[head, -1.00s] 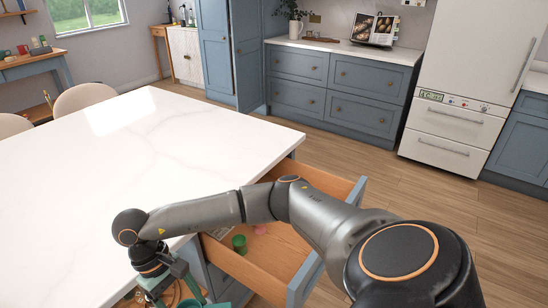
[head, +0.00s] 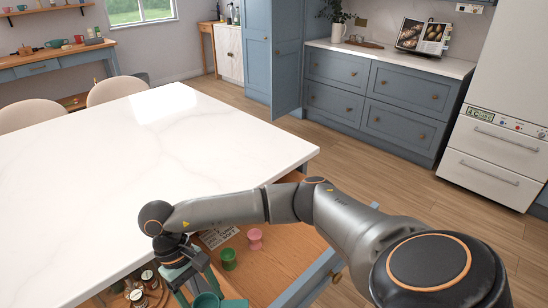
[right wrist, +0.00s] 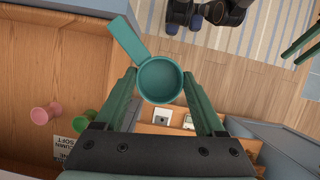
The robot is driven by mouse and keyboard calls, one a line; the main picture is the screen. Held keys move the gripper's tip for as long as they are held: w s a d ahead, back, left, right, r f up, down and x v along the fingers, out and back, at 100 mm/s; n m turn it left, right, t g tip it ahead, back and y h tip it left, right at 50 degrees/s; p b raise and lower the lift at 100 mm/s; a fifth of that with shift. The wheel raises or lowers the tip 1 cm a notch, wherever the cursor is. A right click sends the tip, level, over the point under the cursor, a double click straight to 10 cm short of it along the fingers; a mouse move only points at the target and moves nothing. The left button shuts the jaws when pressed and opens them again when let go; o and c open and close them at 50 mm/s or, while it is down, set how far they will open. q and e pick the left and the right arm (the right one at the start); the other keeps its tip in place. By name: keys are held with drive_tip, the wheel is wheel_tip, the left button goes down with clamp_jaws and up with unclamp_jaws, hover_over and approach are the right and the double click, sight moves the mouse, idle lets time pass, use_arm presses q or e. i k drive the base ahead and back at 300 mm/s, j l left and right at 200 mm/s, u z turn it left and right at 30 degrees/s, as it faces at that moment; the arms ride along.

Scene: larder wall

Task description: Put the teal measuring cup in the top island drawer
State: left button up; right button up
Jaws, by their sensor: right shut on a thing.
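The teal measuring cup (right wrist: 160,80) is between the fingers of my right gripper (right wrist: 162,92), which is shut on it. Its flat handle (right wrist: 126,40) points to the upper left in the right wrist view. The cup also shows at the bottom edge of the head view (head: 212,300), partly cut off. The top island drawer (head: 285,245) stands open, its wooden floor visible. In the right wrist view the drawer (right wrist: 55,60) is to the left of the cup, and the handle reaches toward its side. My left gripper is in neither view.
A green egg-cup-shaped item (head: 229,259), a pink one (head: 255,238) and a printed card (head: 218,236) are in the drawer. Several small jars (head: 140,290) sit lower, beside my gripper. The island's white top (head: 130,170) is bare. Much drawer floor is free.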

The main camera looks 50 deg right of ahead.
sight(306, 239)
drive_tip(key=k+l+u, duration=0.2)
drive_tip(key=k+l, duration=0.15)
drive_tip(key=l, duration=0.5)
drive_tip(key=k+l+u, duration=0.2)
drive_tip(key=k+l, duration=0.25)
drive_tip(key=l, duration=0.3)
drive_tip(key=k+l+u, duration=0.2)
drive_tip(key=k+l, duration=0.3)
drive_tip(key=l, duration=0.2)
drive_tip(key=k+l+u, duration=0.25)
drive_tip(key=k+l, duration=0.25)
drive_tip(key=l, duration=0.15)
